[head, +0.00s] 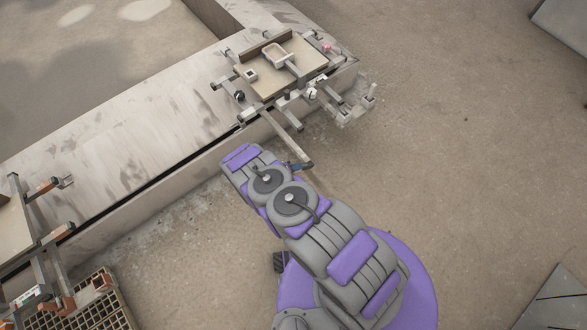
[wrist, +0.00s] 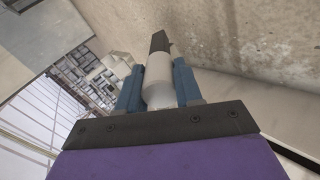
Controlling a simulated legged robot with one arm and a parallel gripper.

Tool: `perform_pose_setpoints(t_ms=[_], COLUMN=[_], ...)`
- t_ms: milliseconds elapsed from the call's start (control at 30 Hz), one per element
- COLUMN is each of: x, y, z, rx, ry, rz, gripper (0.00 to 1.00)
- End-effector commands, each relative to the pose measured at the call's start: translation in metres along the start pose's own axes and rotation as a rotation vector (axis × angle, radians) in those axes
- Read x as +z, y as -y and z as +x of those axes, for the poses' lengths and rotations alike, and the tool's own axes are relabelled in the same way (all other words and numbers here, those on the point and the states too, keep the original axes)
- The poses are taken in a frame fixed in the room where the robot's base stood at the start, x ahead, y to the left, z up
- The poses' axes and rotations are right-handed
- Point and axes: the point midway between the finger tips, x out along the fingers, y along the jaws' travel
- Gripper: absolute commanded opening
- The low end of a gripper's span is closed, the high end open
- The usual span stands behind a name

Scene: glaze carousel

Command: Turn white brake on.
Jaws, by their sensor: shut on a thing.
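In the wrist view, my gripper (wrist: 157,82) has its two blue fingers shut on a white cylindrical handle (wrist: 158,72). The handle has a dark, narrower end piece (wrist: 159,42) that points away from me. In the head view, my gripper (head: 297,166) is partly hidden by my arm, at the outer end of a long grey bar (head: 283,132). This bar reaches out from the near side of the carousel station. A small white part (head: 312,93) sits at the station's right edge. I cannot tell how it relates to the handle, or the brake's setting.
The station's tan board (head: 309,65) bears a pale tray (head: 275,53). A black knob (head: 239,96) and a pink knob (head: 326,47) sit around it. A long concrete ledge (head: 140,110) runs left. A grid crate (head: 85,308) is at lower left.

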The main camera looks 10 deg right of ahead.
Motion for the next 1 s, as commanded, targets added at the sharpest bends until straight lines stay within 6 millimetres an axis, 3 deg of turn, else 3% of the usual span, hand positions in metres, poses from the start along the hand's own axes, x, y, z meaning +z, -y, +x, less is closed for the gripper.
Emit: perform_pose_setpoints(t_ms=[100,133,367,733,1000], x=[0.003,0.003,0.002,0.001,-0.001], y=[0.004,0.004,0.003,0.0,0.0], z=[0.0,0.0,-0.001,-0.007,-0.058], rx=[-0.006,-0.007,-0.005,-0.005,-0.007], ry=[0.002,0.002,0.001,-0.001,-0.002], rz=[-0.005,-0.005,-0.003,0.0,-0.004], gripper=[0.0,0.37,0.59,0.6,0.6])
